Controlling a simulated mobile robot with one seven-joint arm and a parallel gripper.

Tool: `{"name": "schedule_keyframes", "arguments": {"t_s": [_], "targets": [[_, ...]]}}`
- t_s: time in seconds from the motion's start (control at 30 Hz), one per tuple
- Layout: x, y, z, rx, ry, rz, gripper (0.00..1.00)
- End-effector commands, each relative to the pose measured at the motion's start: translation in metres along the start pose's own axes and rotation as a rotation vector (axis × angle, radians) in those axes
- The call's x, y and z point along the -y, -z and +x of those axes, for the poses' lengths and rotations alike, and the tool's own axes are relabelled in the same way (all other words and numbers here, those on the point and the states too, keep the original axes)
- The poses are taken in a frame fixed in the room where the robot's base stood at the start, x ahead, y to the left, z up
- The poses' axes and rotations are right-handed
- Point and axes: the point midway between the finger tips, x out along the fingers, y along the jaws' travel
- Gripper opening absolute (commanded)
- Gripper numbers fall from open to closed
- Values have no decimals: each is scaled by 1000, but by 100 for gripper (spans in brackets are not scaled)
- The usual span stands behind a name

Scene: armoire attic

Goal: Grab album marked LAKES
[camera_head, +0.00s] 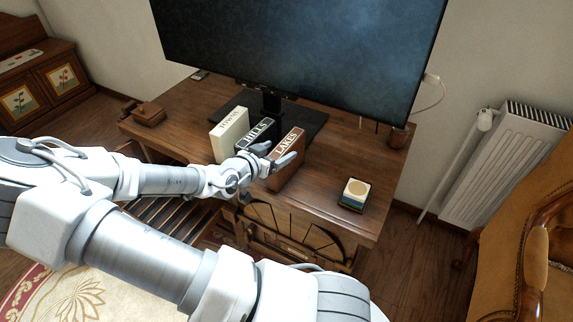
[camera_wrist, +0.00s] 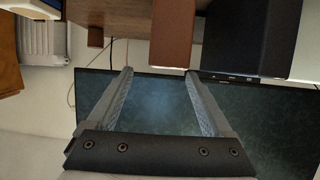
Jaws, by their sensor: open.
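The brown album marked LAKES (camera_head: 287,148) stands upright on the wooden desk, at the right end of a row of albums. The black album marked HILLS (camera_head: 256,134) stands to its left, and the cream album marked TOWNS (camera_head: 229,130) is at the far left. My gripper (camera_head: 279,155) is open and empty beside LAKES, covering part of it and HILLS. In the wrist view, the brown album (camera_wrist: 171,35) lies ahead of the open fingers (camera_wrist: 159,71), nearer the right finger. The dark album (camera_wrist: 240,38) is beside it. Whether a finger touches is unclear.
A large monitor (camera_head: 300,45) stands close behind the albums. A stack of coasters (camera_head: 355,194) is at the desk's right front, a brown cup (camera_head: 399,137) at the right back and a small wooden box (camera_head: 148,114) at the left.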

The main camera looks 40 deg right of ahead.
Motion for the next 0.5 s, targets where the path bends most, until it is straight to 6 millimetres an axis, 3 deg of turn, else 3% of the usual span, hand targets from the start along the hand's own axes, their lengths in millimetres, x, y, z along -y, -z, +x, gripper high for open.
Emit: {"name": "schedule_keyframes", "arguments": {"t_s": [0.27,0.5], "targets": [[1,-1,18,0,1,1,85],[6,-5,51,0,-1,3,85]]}}
